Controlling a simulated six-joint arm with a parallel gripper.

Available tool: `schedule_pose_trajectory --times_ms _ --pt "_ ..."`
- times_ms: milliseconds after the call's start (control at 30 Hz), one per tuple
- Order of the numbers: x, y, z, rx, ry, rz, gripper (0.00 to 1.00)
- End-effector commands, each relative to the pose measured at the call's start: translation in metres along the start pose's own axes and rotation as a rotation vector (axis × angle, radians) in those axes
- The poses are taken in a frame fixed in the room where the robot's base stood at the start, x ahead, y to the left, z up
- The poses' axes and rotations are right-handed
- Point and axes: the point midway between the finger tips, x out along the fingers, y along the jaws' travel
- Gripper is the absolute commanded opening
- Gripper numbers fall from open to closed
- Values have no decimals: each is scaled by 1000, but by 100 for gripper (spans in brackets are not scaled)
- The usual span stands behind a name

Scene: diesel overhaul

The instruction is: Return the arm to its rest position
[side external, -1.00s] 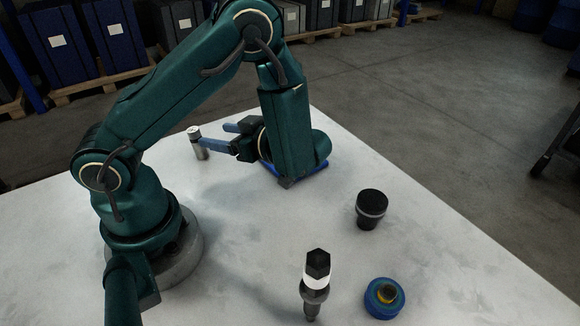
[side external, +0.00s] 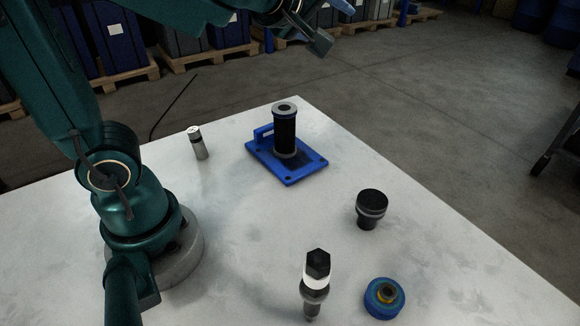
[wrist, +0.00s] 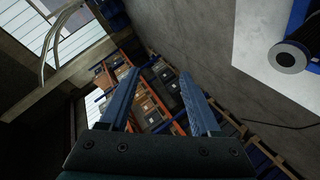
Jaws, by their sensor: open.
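My gripper (side external: 332,22) is high at the top of the side view, up and to the right of the blue fixture, partly cut off by the frame edge. In the wrist view its two blue-grey fingers (wrist: 158,90) stand apart with nothing between them. My arm is raised above the table, with its upper links out of frame. The white table (side external: 225,225) lies below, and a corner of it also shows in the wrist view (wrist: 252,50).
A blue base plate (side external: 300,173) carries an upright black cylinder (side external: 284,130) with grey rings. A small silver cylinder (side external: 199,145), a black cap-like part (side external: 371,207), a black-and-white injector-like part (side external: 316,280) and a blue round part (side external: 384,297) stand apart. Shelving (wrist: 150,95) is far off.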

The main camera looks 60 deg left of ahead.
Motion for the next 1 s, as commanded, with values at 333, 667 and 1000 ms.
schedule_pose_trajectory --times_ms 333,667,1000 --pt "-115 -9 88 702 -427 268 64" --pt "-149 -138 106 1148 -733 -53 64" --pt "-149 -138 106 1148 -733 -53 64"
